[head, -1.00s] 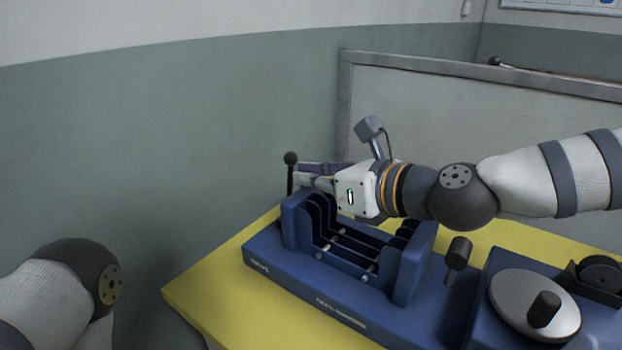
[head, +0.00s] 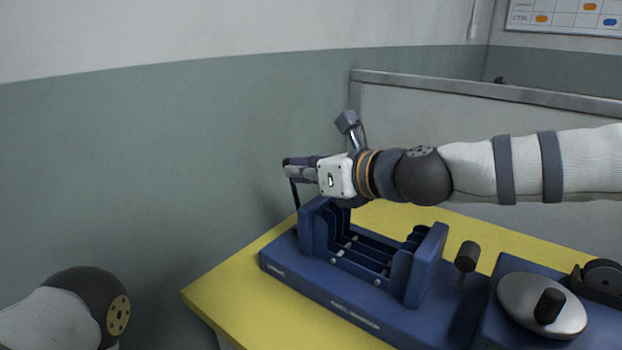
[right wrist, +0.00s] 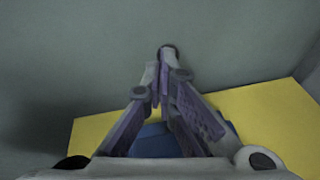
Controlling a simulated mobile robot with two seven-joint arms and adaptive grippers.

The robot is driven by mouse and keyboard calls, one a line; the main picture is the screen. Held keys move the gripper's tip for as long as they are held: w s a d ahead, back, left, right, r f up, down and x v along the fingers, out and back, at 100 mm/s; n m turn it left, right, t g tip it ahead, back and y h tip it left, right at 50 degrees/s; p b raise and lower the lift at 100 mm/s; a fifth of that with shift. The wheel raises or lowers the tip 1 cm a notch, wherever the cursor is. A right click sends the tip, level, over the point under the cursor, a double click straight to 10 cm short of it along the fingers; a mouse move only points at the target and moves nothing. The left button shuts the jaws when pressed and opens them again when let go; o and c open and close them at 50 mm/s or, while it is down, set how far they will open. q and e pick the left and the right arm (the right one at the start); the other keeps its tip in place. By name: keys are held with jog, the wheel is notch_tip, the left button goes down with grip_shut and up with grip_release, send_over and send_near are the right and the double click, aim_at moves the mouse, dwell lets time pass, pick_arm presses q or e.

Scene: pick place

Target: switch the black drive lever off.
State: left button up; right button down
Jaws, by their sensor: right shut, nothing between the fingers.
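The black drive lever (head: 295,194) is a thin dark rod at the left end of the blue machine (head: 340,300). It leans to the left, away from the slotted blue frame, and its top is partly hidden by my right gripper. My right gripper (head: 288,168) is shut and empty, with its fingertips at the lever's top. In the right wrist view the closed fingertips (right wrist: 166,62) point at the dark round knob (right wrist: 167,49), close against it; I cannot tell whether they touch. My left gripper is out of view; only part of my left arm shows.
The machine stands on a yellow table (head: 225,290). A second handle with a black cylindrical grip (head: 467,256) and a silver disc with a black knob (head: 541,305) are on the right. A grey panel (head: 450,120) stands behind. Left of the table is open.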

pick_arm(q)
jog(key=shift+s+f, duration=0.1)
pick_arm(e)
jog(key=shift+a+r+x, duration=0.1)
jog(key=shift+r+x, duration=0.05)
jog(key=shift+x, duration=0.85)
jog(key=shift+a+r+x, duration=0.15)
jog(key=shift+x, duration=0.8)
jog(key=shift+s, duration=0.1)
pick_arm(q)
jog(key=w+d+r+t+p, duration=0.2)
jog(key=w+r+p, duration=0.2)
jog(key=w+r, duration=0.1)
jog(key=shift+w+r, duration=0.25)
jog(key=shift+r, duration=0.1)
pick_arm(e)
jog(key=s+d+r, duration=0.3)
jog(key=s+r, duration=0.1)
jog(key=r, duration=0.4)
jog(key=shift+d, duration=0.25)
jog(key=shift+s+r, duration=0.1)
